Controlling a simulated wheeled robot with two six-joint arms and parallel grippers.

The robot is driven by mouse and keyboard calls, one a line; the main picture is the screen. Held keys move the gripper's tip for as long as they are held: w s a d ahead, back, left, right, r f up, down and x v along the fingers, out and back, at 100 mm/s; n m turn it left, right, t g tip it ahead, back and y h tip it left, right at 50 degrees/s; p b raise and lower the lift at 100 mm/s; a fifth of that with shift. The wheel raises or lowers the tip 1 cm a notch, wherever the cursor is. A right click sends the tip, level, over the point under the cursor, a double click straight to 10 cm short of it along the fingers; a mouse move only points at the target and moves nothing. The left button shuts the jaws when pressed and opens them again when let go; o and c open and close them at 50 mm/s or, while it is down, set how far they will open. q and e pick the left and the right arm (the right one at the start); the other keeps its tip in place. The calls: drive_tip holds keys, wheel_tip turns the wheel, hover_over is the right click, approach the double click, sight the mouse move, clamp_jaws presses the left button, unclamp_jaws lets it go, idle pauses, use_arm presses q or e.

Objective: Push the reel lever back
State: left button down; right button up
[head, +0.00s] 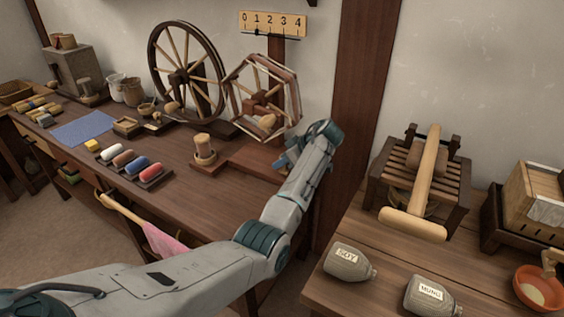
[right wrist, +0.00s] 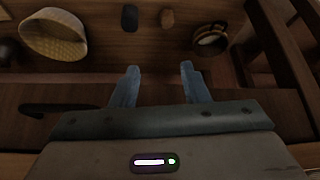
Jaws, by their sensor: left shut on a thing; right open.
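The reel (head: 262,97), a six-sided wooden frame on a flat base (head: 248,158), stands at the right end of the long bench in the head view. My left gripper (head: 284,162) is at the right side of this base, below the reel frame. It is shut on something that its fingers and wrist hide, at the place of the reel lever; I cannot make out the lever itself. My right gripper (right wrist: 159,78) shows in the right wrist view, open, with nothing between its fingers.
A spoked wheel (head: 186,76) stands left of the reel; a numbered board (head: 272,23) is above it. A wooden spool (head: 203,150) and a tray of coloured rolls (head: 157,174) are on the bench. Right of the post, jars (head: 347,262) and a slatted stand (head: 386,187) fill another table.

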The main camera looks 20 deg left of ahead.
use_arm(q)
drive_tip(key=shift+w+g, duration=0.2)
drive_tip(key=shift+g, duration=0.2)
drive_tip(key=shift+w+f+m+b, duration=0.1)
drive_tip(key=shift+f+m+b, duration=0.05)
drive_tip(key=shift+m+b, duration=0.25)
drive_tip(key=shift+w+f+m+g+b, duration=0.2)
drive_tip(key=shift+m+g+b, duration=0.1)
drive_tip(key=shift+g+b, duration=0.65)
drive_tip(key=shift+w+y+b, duration=0.1)
drive_tip(key=shift+y+b, duration=0.2)
drive_tip(key=shift+b, duration=0.65)
drive_tip(key=shift+r+g, duration=0.15)
drive_tip(key=shift+g, duration=0.1)
use_arm(e)
drive_tip(key=w+t, duration=0.1)
drive_tip(key=t, duration=0.1)
drive_tip(key=w+a+t, duration=0.1)
drive_tip(key=w+t, duration=0.1)
drive_tip(key=w+a+m+t+y, duration=0.1)
drive_tip(key=w, duration=0.1)
drive_tip(key=shift+a+f+t, duration=0.1)
drive_tip(key=shift+f+t, duration=0.05)
drive_tip(key=shift+t, duration=0.25)
use_arm(q)
drive_tip(key=c, duration=1.3)
unclamp_jaws()
drive_tip(key=shift+d, duration=0.1)
